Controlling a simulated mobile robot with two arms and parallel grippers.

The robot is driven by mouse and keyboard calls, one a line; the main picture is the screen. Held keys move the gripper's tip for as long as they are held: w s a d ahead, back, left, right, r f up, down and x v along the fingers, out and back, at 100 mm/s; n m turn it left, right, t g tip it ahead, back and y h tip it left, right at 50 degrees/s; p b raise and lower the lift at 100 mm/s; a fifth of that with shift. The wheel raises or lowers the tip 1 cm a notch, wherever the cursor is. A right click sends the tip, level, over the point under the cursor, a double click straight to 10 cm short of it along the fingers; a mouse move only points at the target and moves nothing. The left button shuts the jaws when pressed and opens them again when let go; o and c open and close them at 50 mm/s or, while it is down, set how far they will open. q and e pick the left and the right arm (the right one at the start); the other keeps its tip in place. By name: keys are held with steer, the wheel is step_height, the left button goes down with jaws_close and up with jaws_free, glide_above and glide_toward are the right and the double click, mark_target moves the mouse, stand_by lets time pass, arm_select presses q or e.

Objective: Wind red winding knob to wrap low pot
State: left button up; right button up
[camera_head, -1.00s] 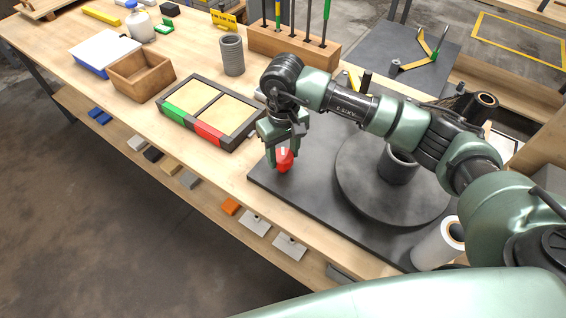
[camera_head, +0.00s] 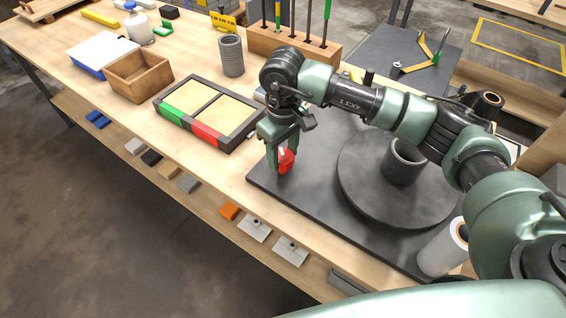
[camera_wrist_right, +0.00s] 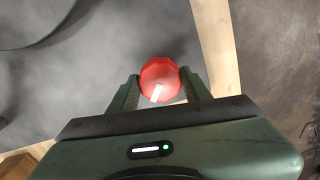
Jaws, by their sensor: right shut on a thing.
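The red winding knob (camera_head: 286,161) stands at the front left corner of a dark base plate (camera_head: 310,200). My right gripper (camera_head: 281,160) reaches down over it and is shut on it. In the right wrist view the red knob (camera_wrist_right: 160,79), with a white mark on it, sits between the two fingers (camera_wrist_right: 160,92). The low pot (camera_head: 404,162), a grey ribbed cylinder, stands upright on the round dark turntable (camera_head: 372,200). A roll of pale wrap (camera_head: 440,250) stands at the right of the plate. My left gripper is not in view.
A framed tray with green and red edges (camera_head: 207,137) lies left of the plate. Behind are a wooden box (camera_head: 138,76), a grey ribbed cylinder (camera_head: 232,56) and a wooden tool rack (camera_head: 290,45). Small pieces lie on the shelf below the front edge.

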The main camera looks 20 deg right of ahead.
steer(key=shift+f+n+b, duration=0.15)
steer(key=shift+n+b, duration=1.15)
steer(key=shift+b, duration=0.1)
steer(key=o, duration=2)
steer(key=shift+r+p, duration=1.3)
steer(key=shift+r, duration=1.85)
